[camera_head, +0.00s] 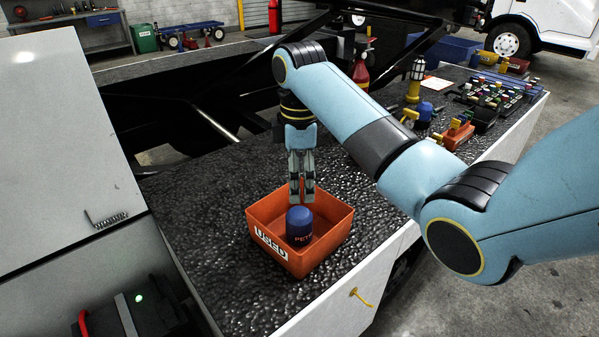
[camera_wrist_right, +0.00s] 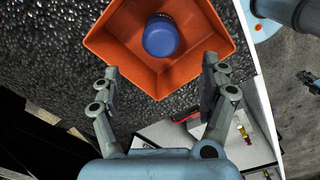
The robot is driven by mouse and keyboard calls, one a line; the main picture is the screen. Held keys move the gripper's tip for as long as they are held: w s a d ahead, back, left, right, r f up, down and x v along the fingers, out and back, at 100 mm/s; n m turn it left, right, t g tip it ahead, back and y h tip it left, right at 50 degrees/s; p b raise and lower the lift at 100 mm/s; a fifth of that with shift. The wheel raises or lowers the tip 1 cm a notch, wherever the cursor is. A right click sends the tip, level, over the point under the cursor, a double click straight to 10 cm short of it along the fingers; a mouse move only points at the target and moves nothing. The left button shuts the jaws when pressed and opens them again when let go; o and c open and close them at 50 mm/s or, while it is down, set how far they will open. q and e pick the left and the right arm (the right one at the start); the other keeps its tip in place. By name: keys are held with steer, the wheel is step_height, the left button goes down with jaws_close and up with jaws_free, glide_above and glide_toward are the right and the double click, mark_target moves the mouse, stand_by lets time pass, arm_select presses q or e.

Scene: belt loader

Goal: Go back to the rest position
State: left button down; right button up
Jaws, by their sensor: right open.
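My right gripper (camera_head: 302,197) hangs fingers-down over the back part of an orange bin (camera_head: 328,244) marked "USED". In the right wrist view its fingers (camera_wrist_right: 160,88) are spread apart with nothing between them. A dark blue cylindrical canister (camera_head: 299,226) with lettering stands inside the bin, apart from the gripper. The canister also shows from above in the right wrist view (camera_wrist_right: 160,36), beyond the fingertips. My right arm reaches in from the right across the bench.
The bin stands on a dark, bumpy bench top (camera_head: 215,240). A grey panel (camera_head: 60,140) rises at left. Bench surface left of the bin is clear.

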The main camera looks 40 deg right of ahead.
steer(key=shift+r, duration=0.5)
steer(key=s+a+f+m+t, duration=0.1)
steer(key=s+f+m, duration=0.15)
steer(key=s, duration=0.45)
steer(key=s+a+f+m+t, duration=0.1)
steer(key=s+f+m, duration=0.15)
steer(key=s, duration=0.45)
steer(key=s+a+r+m+t+h, duration=0.15)
steer(key=s+r+m, duration=0.4)
steer(key=s, duration=0.65)
steer(key=s+d+f+g+b, duration=0.15)
steer(key=f+b, duration=0.25)
steer(key=f, duration=1.4)
steer(key=s+d+f+b, duration=0.1)
steer(key=s+f+b, duration=0.15)
steer(key=f, duration=1.65)
steer(key=s+d+f+m+g+b, duration=0.1)
steer(key=s+f+b, duration=0.4)
steer(key=s+f, duration=1.1)
steer(key=shift+s+f+y+b, duration=0.3)
steer(key=shift+f+y, duration=0.05)
steer(key=shift+f, duration=0.5)
